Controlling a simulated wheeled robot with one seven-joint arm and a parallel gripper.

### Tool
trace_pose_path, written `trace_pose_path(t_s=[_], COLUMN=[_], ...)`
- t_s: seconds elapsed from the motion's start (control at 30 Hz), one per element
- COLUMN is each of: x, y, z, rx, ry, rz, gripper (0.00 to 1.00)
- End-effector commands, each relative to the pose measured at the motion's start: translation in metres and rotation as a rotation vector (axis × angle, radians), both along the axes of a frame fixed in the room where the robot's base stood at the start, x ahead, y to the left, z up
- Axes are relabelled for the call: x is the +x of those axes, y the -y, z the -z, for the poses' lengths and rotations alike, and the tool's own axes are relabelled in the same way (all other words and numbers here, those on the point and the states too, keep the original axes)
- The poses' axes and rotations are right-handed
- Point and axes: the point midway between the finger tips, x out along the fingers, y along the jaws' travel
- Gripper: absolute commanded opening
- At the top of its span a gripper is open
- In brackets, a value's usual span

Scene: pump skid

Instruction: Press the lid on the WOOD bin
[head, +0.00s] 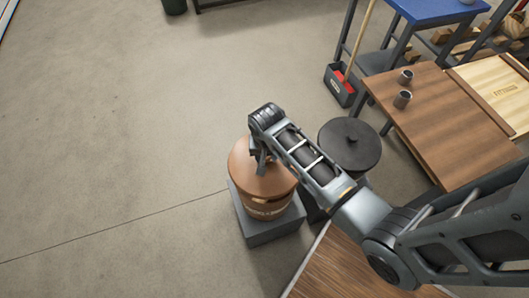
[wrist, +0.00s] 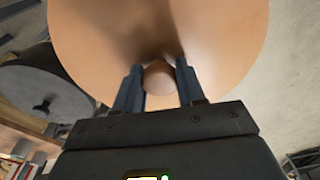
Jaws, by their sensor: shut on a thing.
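A tan-brown lid (head: 252,182) covers the top of a brown bin (head: 268,210) in the head view. The bin stands on a grey block and has a pale label too small to read. My gripper (head: 262,163) is over the lid's middle. In the wrist view, the fingers of my gripper (wrist: 158,88) are on both sides of the round knob (wrist: 158,77), shut on it. The lid (wrist: 220,40) fills the upper part of that view. I cannot tell whether the lid is fully seated, because its rim against the bin is hardly visible.
A dark-lidded bin (head: 350,143) stands close to the right, partly behind my arm. A brown table (head: 440,105) with two small cups is at the upper right, near a blue table (head: 430,10). A black-and-red box (head: 340,87) is on the floor. Left floor is clear.

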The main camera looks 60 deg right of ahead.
Motion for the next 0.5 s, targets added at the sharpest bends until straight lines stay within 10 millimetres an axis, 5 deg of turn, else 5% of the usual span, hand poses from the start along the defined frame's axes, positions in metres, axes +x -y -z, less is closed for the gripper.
trace_pose_path(t_s=[0.5], x=[0.0], y=[-0.001], z=[0.042], rx=[0.0], ry=[0.001], rz=[-0.003], gripper=[0.04])
